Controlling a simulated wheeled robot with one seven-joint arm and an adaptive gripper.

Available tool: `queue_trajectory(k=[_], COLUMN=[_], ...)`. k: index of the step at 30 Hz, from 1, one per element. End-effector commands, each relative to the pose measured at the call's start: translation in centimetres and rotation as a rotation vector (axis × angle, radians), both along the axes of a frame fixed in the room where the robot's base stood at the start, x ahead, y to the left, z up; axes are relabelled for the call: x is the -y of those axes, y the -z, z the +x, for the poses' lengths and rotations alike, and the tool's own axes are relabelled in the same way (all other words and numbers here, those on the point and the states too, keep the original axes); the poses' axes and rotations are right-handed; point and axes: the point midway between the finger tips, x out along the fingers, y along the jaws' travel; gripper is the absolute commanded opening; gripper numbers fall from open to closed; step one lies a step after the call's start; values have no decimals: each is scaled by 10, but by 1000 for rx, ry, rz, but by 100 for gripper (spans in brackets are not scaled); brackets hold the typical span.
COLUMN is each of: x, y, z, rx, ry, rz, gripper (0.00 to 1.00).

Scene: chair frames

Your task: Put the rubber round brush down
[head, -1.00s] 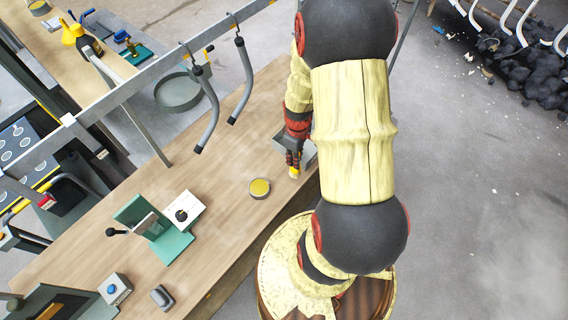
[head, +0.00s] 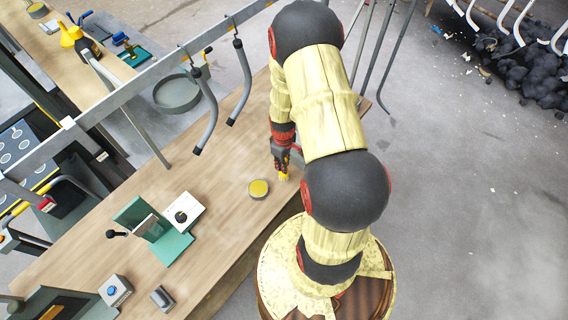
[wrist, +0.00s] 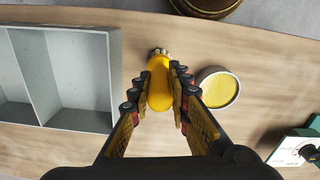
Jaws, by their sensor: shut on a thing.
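The brush has a rounded yellow body (wrist: 159,88) and a small pale tuft at its far end in the wrist view. My gripper (wrist: 160,78) is shut on it, with a finger on each side of the yellow body. In the head view my gripper (head: 282,165) is low over the workbench (head: 222,170), near its right edge, and the brush (head: 284,177) shows as a small yellow bit below the fingers. I cannot tell whether the brush touches the wood.
A round tin with yellow contents (wrist: 218,89) stands just right of the brush in the wrist view. A grey divided tray (wrist: 112,80) is to the left. A teal fixture (head: 172,247) is farther along the bench. Grey hooked bars (head: 240,85) hang from a rail.

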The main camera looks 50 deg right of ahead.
Motion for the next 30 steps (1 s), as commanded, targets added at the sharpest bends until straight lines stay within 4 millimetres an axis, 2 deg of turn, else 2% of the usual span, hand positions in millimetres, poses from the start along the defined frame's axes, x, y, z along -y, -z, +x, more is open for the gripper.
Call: queue_trajectory(k=[4, 5, 14, 24, 26, 30], x=[0, 0, -1, -1, 0, 1], y=[3, 2, 2, 0, -5, -26], z=[0, 0, -1, -1, 0, 1], rx=[0, -1, -2, -1, 0, 4], ry=[0, 0, 0, 0, 0, 0], rz=[0, 1, 2, 1, 0, -2], gripper=[0, 20, 37, 37, 37, 37])
